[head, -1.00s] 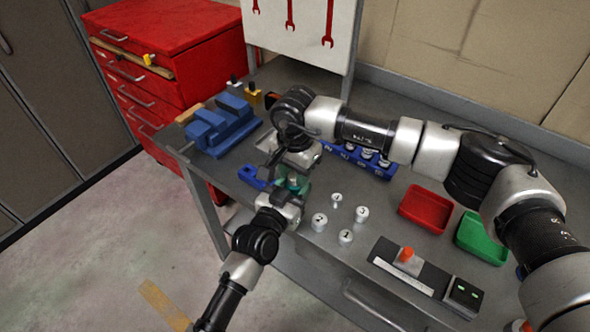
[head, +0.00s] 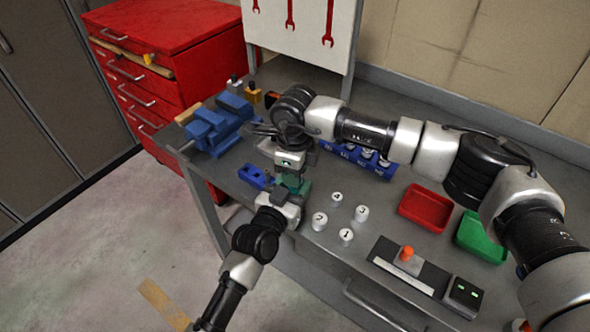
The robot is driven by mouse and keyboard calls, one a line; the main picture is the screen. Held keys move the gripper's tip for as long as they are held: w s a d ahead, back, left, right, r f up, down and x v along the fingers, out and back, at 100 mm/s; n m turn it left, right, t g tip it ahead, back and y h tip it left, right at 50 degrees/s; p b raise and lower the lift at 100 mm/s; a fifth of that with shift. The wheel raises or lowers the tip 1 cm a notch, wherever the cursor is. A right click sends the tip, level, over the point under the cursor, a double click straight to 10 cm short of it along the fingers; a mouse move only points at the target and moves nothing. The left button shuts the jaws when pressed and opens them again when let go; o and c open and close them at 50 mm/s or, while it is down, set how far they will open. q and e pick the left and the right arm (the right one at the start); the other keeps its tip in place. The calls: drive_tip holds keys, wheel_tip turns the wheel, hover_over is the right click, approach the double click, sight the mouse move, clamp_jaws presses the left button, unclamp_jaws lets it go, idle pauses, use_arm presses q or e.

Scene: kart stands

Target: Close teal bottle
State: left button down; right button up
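The teal bottle (head: 303,187) stands near the bench's front left edge, mostly hidden by my grippers; only patches of teal show. My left gripper (head: 288,197) reaches in from the front at the bottle's side; its fingertips are hidden against the teal. My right gripper (head: 291,177) points down from above, directly over the bottle. Its fingers overlap the bottle's top in the picture, so I cannot see whether a cap is between them or whether they are shut.
A blue block with holes (head: 255,177) lies left of the bottle. Several white numbered caps (head: 345,236) stand to its right. A blue rack (head: 378,167), red tray (head: 426,208), green tray (head: 480,238) and button panel (head: 404,268) lie further right; a blue vise (head: 215,128) is at left.

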drive_tip(key=o, duration=1.1)
wheel_tip(320, 180, up, 12)
use_arm(q)
drive_tip(key=shift+c, duration=2.2)
unclamp_jaws()
